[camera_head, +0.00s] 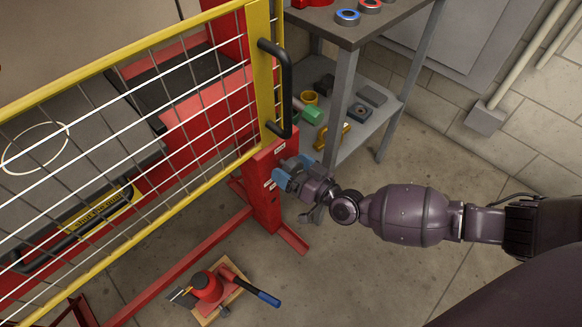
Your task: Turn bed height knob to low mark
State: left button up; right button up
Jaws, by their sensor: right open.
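The bed height knob cannot be made out clearly; my right gripper covers part of the red post (266,205) at the end of the yellow-framed mesh guard. Small white labels (278,148) show on the post's face. My right gripper (286,173) has blue fingertips and is open, right at the post's face below the guard's black handle. Whether its fingers touch or surround a knob cannot be told. My left gripper is not in view.
The yellow mesh guard (130,48) with a black handle (285,85) stands at left and above the gripper. A grey shelf table (340,100) with several parts stands behind. A red jack (207,288) and a blue-handled tool (258,292) are on the floor.

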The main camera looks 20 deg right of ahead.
jog(key=shift+w+a, duration=0.1)
jog(key=c, duration=0.9)
jog(key=shift+r, duration=0.1)
